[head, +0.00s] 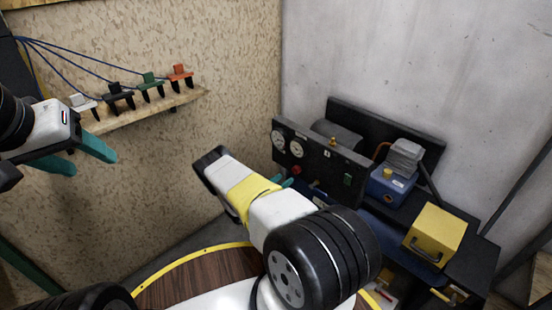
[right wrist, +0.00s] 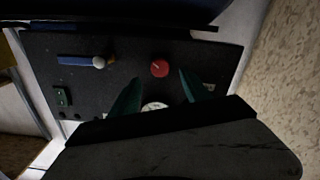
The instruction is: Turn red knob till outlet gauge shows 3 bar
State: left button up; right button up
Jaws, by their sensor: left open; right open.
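The red knob (right wrist: 159,68) is on the dark panel in the right wrist view, just ahead of and between the fingertips of my right gripper (right wrist: 160,76). The teal fingers are apart, with no clear contact on the knob. A white-faced gauge (right wrist: 153,106) is partly hidden behind the gripper body. In the head view two round gauges (head: 278,139) (head: 297,149) sit on the panel's left part; their readings are too small to tell. My right gripper (head: 287,183) is mostly hidden behind its arm there. My left gripper (head: 92,154) is open and empty at the left.
The panel (head: 340,168) also has a green switch (head: 348,180) and, in the right wrist view, a blue lever (right wrist: 75,60). A blue unit (head: 388,187) and a yellow box (head: 436,234) stand to the right. A wooden shelf (head: 190,97) with several coloured clips hangs near my left gripper.

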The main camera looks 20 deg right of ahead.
aim_at(294, 172)
jog(key=x, duration=0.7)
jog(key=shift+d, duration=0.1)
